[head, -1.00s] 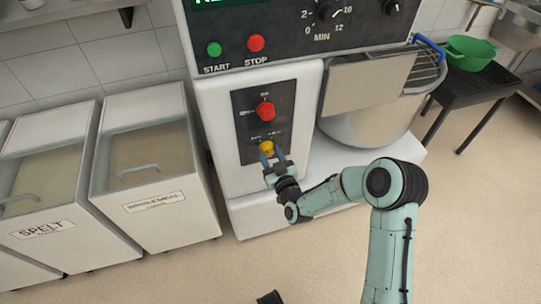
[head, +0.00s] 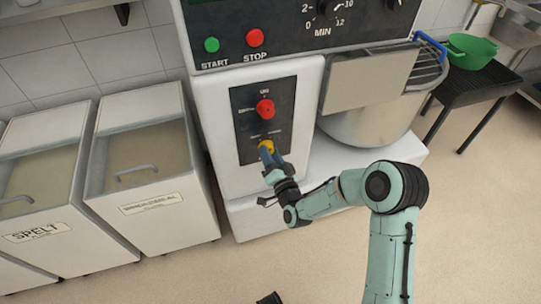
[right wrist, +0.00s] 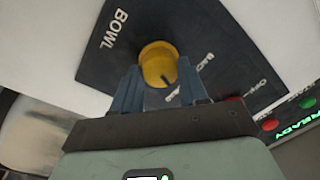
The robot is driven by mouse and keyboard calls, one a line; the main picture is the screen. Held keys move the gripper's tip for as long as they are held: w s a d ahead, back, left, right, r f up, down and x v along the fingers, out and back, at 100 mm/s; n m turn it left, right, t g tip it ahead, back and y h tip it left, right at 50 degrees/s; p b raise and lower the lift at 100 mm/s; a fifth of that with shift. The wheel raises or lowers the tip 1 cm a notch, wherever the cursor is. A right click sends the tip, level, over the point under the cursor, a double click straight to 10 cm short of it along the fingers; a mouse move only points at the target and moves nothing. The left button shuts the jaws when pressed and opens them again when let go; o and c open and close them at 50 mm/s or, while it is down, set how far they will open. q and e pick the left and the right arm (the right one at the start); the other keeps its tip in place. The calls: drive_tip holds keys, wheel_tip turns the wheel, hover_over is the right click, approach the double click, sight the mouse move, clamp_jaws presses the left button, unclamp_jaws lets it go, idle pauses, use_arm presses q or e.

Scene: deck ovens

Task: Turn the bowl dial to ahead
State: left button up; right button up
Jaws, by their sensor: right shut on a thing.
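The bowl dial is a round yellow knob (head: 266,146) low on the mixer's black control plate. It shows larger in the right wrist view (right wrist: 157,62), with the word BOWL on the plate beside it. A dark pointer mark on its face points down and slightly right in that view, on the side of two small labels I cannot read clearly. My right gripper (head: 271,157) is shut on the dial, with its blue fingers (right wrist: 156,86) on either side of it.
A red dial (head: 265,109) sits just above on the same plate. Green START (head: 212,45) and red STOP (head: 255,38) buttons are higher up. The steel mixing bowl (head: 370,128) stands right of the plate. Lidded flour bins (head: 150,207) stand at left. The floor in front is clear.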

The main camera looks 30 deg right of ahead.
use_arm(q)
drive_tip(key=shift+s+f, duration=0.15)
use_arm(e)
drive_tip(key=shift+f+m, duration=0.1)
drive_tip(key=shift+m, duration=0.6)
drive_tip(key=o, duration=1)
drive_tip(key=shift+o, duration=0.2)
use_arm(q)
drive_tip(key=r, duration=0.1)
drive_tip(key=p, duration=0.1)
drive_tip(key=d+r, duration=0.1)
drive_tip(key=shift+w+r+p, duration=0.25)
drive_tip(key=shift+r+p, duration=0.05)
use_arm(e)
drive_tip(key=v, duration=1.3)
drive_tip(key=shift+s, duration=0.2)
